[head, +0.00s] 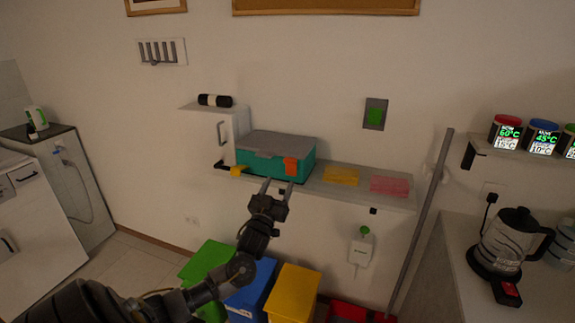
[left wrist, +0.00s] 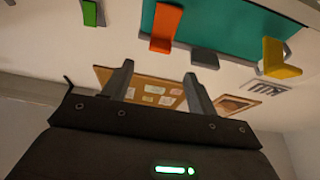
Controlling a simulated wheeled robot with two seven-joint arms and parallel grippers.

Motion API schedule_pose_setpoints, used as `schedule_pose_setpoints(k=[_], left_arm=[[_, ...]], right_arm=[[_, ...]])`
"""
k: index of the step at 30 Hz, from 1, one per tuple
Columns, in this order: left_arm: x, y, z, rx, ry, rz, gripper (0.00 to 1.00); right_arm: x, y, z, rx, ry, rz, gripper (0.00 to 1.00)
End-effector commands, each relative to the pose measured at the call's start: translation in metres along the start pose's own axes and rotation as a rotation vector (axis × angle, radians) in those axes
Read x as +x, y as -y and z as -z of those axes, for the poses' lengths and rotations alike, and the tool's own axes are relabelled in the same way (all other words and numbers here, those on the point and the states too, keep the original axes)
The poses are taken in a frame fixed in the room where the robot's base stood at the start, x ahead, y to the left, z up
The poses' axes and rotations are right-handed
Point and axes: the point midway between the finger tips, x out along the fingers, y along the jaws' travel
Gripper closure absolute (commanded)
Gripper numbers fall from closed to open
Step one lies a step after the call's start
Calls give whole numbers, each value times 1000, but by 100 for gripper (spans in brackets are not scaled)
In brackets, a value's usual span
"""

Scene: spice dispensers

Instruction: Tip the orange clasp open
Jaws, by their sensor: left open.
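A teal box (head: 262,162) with a grey lid stands on the wall shelf. The orange clasp (head: 291,166) is on the right part of its front and also shows at the top of the left wrist view (left wrist: 166,25). I cannot tell for sure whether it is latched. My left gripper (head: 277,184) is open and empty, its fingers pointing up just below and in front of the box, apart from the clasp. In the left wrist view its two fingers (left wrist: 159,70) are spread, with the clasp beyond them. My right gripper is not in view.
A yellow clasp-like piece (head: 237,171) sits near the box's left end, beside a white cabinet (head: 212,127). Coloured bins (head: 292,294) stand below. A slanted grey pole (head: 420,220) rises at the right.

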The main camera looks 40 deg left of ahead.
Motion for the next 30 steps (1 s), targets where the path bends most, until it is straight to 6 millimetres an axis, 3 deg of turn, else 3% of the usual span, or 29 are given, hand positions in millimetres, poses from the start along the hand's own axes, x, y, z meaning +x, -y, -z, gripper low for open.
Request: schedule_pose_setpoints(k=[6, 13, 26, 30], left_arm=[[45, 0, 4, 2, -1, 1, 42], [77, 0, 2, 1, 1, 1, 42], [88, 0, 0, 1, 1, 0, 42], [88, 0, 0, 1, 1, 0, 56]], right_arm=[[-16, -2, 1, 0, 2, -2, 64], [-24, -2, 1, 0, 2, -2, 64], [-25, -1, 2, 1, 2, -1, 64], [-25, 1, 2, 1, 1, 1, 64]])
